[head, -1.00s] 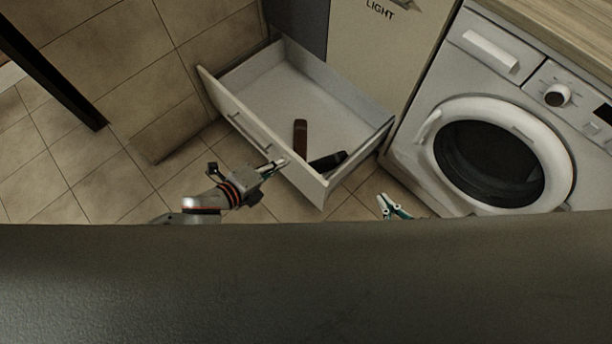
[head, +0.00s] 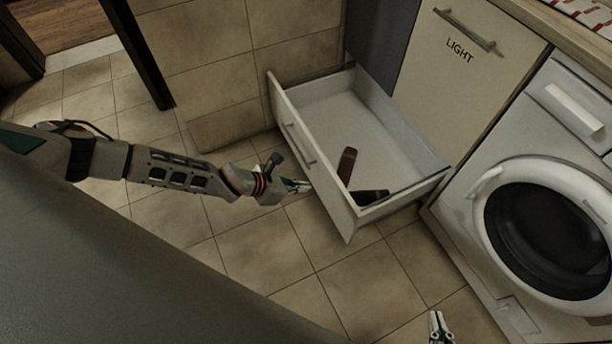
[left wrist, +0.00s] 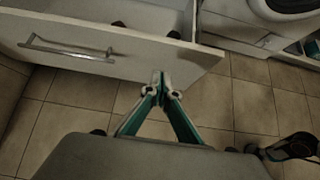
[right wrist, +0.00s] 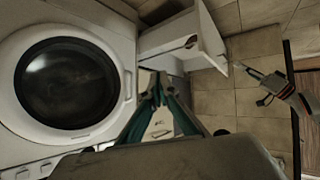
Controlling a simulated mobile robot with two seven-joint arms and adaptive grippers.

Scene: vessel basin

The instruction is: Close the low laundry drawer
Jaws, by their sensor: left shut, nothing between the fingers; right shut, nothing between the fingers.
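The low laundry drawer stands pulled out, its white front panel (head: 335,200) facing the floor area at left. Its bar handle (head: 298,143) is on that panel. A brown object (head: 347,165) and a black object (head: 371,196) lie inside. My left gripper (head: 306,186) is shut and empty, just outside the front panel; I cannot tell whether it touches. In the left wrist view its fingertips (left wrist: 161,80) lie below the panel (left wrist: 130,60), right of the handle (left wrist: 65,50). My right gripper (head: 437,322) is shut and empty, low over the floor. The drawer also shows in the right wrist view (right wrist: 207,35).
A washing machine (head: 560,140) with a round door stands right of the drawer. A cabinet marked LIGHT (head: 445,75) is behind it. A tiled wall block (head: 240,60) borders the drawer's left side. The tiled floor (head: 330,280) in front is clear.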

